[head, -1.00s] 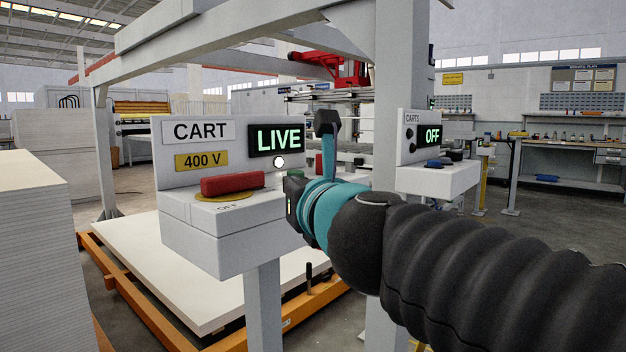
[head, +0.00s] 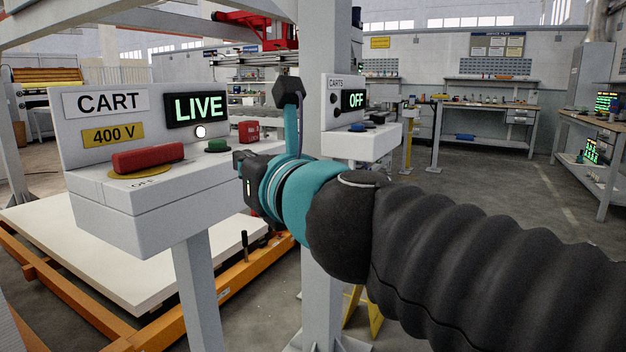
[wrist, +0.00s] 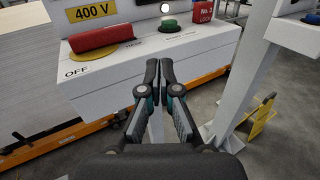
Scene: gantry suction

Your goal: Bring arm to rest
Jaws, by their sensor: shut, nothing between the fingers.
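My arm reaches in from the right in the head view, with its teal wrist beside the cart control box. My gripper (wrist: 159,72) shows in the wrist view with its two dark fingers together and nothing between them. It is in front of the box's right part, and I cannot tell how far apart they are. In the head view the fingers are mostly hidden behind the wrist. The cart control box (head: 150,225) carries a red bar (head: 148,157), a green button (head: 217,146) and a display (head: 197,109) reading LIVE.
A second box (head: 362,145) with an OFF display (head: 354,99) stands behind my wrist. An orange frame (head: 180,320) with a white sheet (head: 110,270) lies below the cart box. A grey post (head: 197,285) holds that box. Open floor (head: 500,190) lies at the right.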

